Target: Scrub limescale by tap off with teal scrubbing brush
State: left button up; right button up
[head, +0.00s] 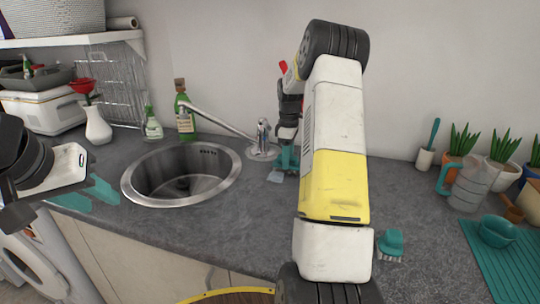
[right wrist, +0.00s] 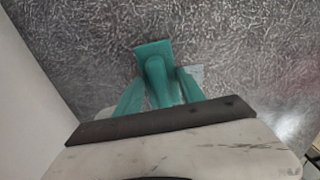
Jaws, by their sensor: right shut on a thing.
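My right gripper (head: 286,160) is low over the counter just right of the tap. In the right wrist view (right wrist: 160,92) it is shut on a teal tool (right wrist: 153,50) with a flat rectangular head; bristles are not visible. A pale patch, possibly limescale (head: 276,177), lies at the counter by this gripper; a pale patch also shows beside the tool (right wrist: 196,70). A teal brush with white bristles (head: 390,242) sits on the counter right of my arm. My left gripper (head: 90,195) is open and empty at the left front.
A green bottle (head: 185,112) and a spray bottle (head: 152,124) stand behind the sink. A white vase (head: 97,126) is at the left. A clear jug (head: 468,188), potted plants, a teal mat (head: 500,262) and bowl (head: 498,230) crowd the right. The counter front of the tap is clear.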

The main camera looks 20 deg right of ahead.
dwell(0.4)
jog(key=shift+s+a+f, duration=0.25)
jog(key=shift+s+a, duration=0.15)
jog(key=shift+s, duration=0.15)
jog(key=shift+s+a+f, duration=0.25)
jog(key=shift+s+a, duration=0.15)
jog(key=shift+s, duration=0.15)
jog(key=shift+s+a+f, duration=0.1)
jog(key=shift+s+a, duration=0.6)
jog(key=shift+s, duration=0.2)
jog(key=shift+s+a, duration=0.7)
jog(key=shift+s, duration=0.2)
jog(key=shift+w+d, duration=0.8)
jog(key=shift+w, duration=0.25)
jog(key=shift+w+d, duration=0.75)
jog(key=shift+w, duration=0.25)
jog(key=shift+w+d, duration=0.65)
jog(key=shift+w, duration=0.15)
